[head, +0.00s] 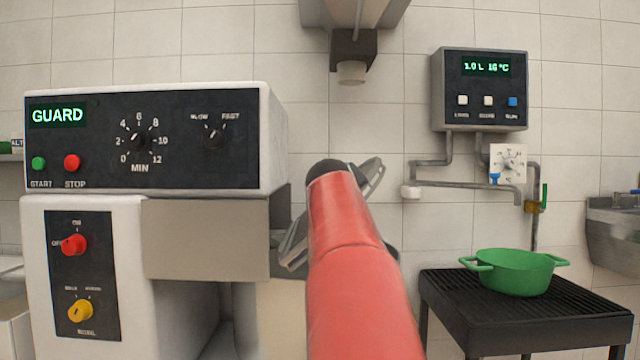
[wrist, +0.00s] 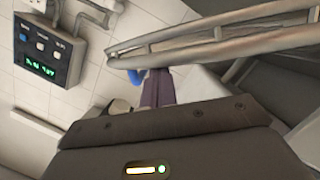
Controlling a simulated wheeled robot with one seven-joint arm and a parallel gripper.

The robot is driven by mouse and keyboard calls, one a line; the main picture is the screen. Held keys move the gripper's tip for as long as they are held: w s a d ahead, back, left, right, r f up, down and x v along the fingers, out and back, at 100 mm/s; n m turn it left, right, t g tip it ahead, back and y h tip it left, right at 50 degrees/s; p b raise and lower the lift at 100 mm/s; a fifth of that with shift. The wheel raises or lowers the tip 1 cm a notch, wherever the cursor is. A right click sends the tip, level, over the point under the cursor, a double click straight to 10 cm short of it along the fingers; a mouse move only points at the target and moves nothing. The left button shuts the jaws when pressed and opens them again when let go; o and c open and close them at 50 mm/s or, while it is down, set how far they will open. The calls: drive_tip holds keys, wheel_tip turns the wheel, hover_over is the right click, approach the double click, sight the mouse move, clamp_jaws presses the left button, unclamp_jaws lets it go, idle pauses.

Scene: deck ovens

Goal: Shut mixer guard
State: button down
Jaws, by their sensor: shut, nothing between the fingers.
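The mixer (head: 160,137) stands at the left in the head view, and its display reads GUARD. The grey metal guard (head: 372,178) shows partly behind my red arm, tilted up, with another part of it (head: 292,242) left of the arm. In the wrist view its bars (wrist: 215,32) cross the top right, close to my gripper (wrist: 157,87). My gripper is shut and empty. It is hidden behind my arm in the head view. I cannot tell whether it touches the guard. Most of the bowl is hidden by my arm.
A green pot (head: 516,272) stands on a black slatted stand (head: 525,318) at the right. A water meter box (head: 480,90) and pipes are on the tiled wall, and also show in the wrist view (wrist: 50,42). A grey fixture (head: 352,50) hangs above. A sink (head: 612,230) is at far right.

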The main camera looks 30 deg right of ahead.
drive_tip(key=s+d+f+m+y+b, duration=0.1)
drive_tip(key=d+f+m+b, duration=0.1)
drive_tip(key=f, duration=0.5)
drive_tip(key=s+d+f+m+b, duration=0.2)
drive_tip(key=d+f+b, duration=0.1)
drive_tip(key=f, duration=0.4)
drive_tip(key=shift+s+y+b, duration=0.2)
drive_tip(key=shift+y+b, duration=0.1)
drive_tip(key=shift+y, duration=0.1)
drive_tip(key=shift+d+f, duration=0.1)
drive_tip(key=shift+f, duration=0.2)
